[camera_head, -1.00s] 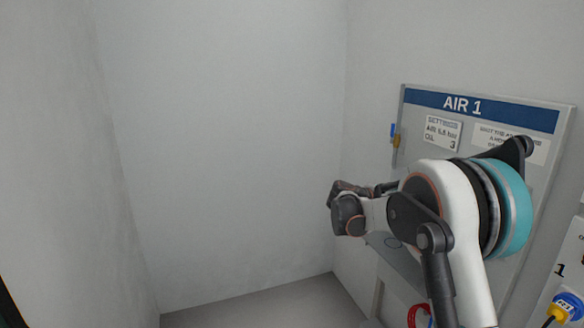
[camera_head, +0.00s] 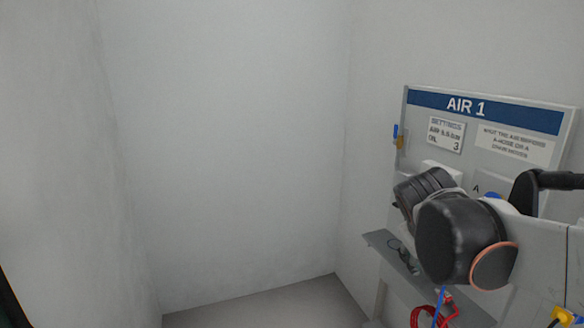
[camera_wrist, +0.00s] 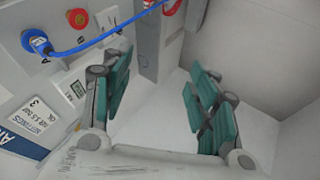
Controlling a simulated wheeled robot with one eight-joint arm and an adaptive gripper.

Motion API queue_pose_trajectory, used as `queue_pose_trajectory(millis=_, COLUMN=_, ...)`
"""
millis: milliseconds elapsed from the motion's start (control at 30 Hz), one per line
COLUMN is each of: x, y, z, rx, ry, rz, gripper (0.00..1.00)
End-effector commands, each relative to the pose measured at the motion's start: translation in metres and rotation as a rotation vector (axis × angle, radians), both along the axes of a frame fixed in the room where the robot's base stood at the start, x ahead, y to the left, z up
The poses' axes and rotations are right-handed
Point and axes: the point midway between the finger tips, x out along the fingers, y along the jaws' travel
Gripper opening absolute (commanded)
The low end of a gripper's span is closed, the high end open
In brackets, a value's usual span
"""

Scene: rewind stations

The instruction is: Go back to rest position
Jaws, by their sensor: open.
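My gripper (camera_wrist: 160,72) shows in the wrist view with its two teal-padded fingers spread wide and nothing between them. In the head view the gripper itself is not clearly seen. My arm's dark joint and white link fill the lower right there, in front of the AIR 1 panel (camera_head: 415,125).
A grey shelf (camera_head: 376,240) sticks out below the panel, with a small dark item (camera_head: 407,258) on it. A coiled red hose (camera_head: 421,317) hangs lower. A yellow-and-blue fitting (camera_head: 563,316) shows at bottom right. Bare walls and open floor (camera_head: 270,303) lie to the left.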

Motion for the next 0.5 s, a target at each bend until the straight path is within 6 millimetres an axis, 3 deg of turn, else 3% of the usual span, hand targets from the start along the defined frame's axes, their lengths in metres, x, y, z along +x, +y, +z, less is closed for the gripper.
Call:
queue_pose_trajectory(millis=33, x=-0.020, y=0.006, z=-0.004, rx=0.045, ry=-0.011, rz=-0.009, gripper=0.54)
queue_pose_trajectory(millis=200, x=-0.074, y=0.030, z=-0.021, rx=0.205, ry=-0.050, rz=-0.036, gripper=0.54)
queue_pose_trajectory(millis=500, x=-0.148, y=0.068, z=-0.056, rx=0.457, ry=-0.109, rz=-0.092, gripper=0.54)
